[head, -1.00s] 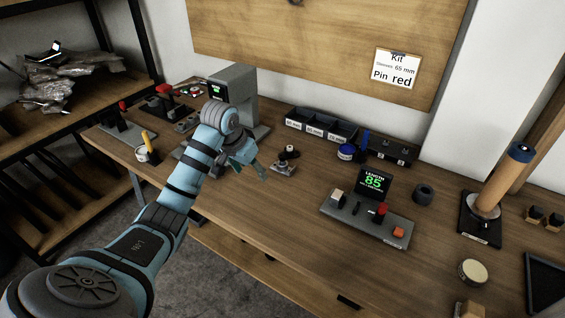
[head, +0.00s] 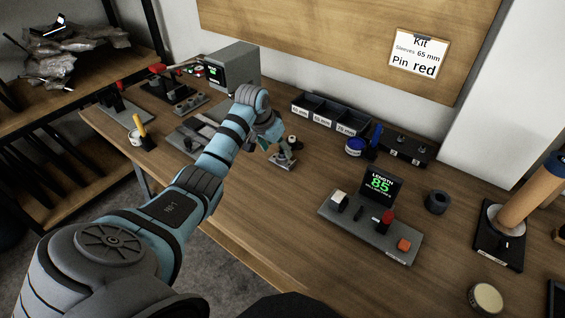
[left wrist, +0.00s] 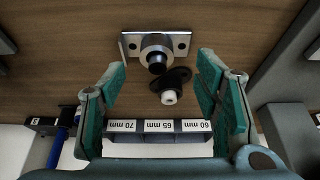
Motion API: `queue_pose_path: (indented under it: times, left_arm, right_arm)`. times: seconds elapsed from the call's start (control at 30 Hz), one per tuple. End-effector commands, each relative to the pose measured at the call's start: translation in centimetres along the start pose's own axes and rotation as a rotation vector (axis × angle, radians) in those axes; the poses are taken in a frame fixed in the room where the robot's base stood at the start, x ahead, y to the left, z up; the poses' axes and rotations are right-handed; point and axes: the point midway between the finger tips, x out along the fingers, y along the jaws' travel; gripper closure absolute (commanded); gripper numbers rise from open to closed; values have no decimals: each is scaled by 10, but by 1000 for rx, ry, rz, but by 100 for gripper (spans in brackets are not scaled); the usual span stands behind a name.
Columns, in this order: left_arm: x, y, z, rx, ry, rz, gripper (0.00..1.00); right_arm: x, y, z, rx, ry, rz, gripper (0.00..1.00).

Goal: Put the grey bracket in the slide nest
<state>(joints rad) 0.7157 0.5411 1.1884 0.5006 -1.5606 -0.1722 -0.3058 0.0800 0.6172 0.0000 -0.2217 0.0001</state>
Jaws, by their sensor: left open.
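A grey metal bracket (left wrist: 180,45), a flat plate with holes and a round boss with a dark centre, lies on the wooden bench in the left wrist view. It also shows small in the head view (head: 284,161). A black flanged piece with a white tip (left wrist: 170,97) is close beside it. My left gripper (left wrist: 162,66) is open and empty, its teal fingers on either side of these parts in the picture; it is close to the bracket in the head view (head: 272,139). The slide nest may be on the grey slide (head: 193,137) before the machine; I cannot tell for sure. My right gripper is out of view.
A grey machine (head: 235,68) with a green display stands behind my left forearm. Labelled bins (head: 330,115) line the bench's back. A length gauge reading 85 (head: 375,228) stands to the right. Bench front is mostly clear.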

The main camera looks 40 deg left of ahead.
Motion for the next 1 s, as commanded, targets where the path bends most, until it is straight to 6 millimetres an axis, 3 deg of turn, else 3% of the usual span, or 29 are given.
queue_pose_path:
  times: [0.2, 0.43, 0.77, 1.0]
  left_arm:
    - [42, 4, 2, 1, 0, 3, 43]
    - [44, 4, 0, 3, 0, 2, 43]
    - [44, 4, 0, 3, -1, 2, 96]
    - [43, 4, 0, 3, -1, 2, 100]
  right_arm:
    - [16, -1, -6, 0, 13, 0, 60]
    - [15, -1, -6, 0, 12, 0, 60]
    - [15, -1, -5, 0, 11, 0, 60]
    - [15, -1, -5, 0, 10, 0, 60]
